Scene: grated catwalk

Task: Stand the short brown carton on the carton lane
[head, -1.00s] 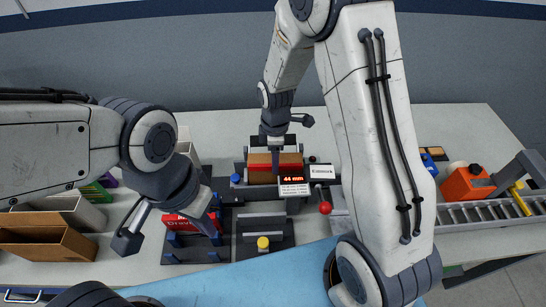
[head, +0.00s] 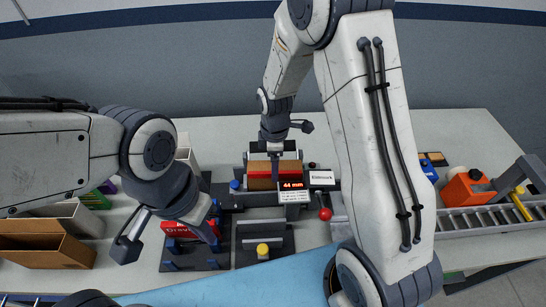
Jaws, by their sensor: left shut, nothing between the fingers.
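A brown carton with a red band (head: 261,182) sits in a dark measuring fixture whose display reads 44 mm. I cannot tell for certain that it is the short brown carton. My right gripper (head: 276,176) comes down at this carton from above and behind; its fingers are seen edge-on, so its grip is unclear. My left gripper (head: 208,236) is shut and empty, pointing down beside a red carton (head: 178,228) in a dark rack at the left. The carton lane cannot be singled out with certainty.
The display (head: 291,185) and a red knob (head: 325,214) stand right of the fixture. A dark block with a yellow knob (head: 262,248) is in front. Open brown bins (head: 45,252) stand left. A roller conveyor (head: 480,216) and an orange container (head: 462,190) are right.

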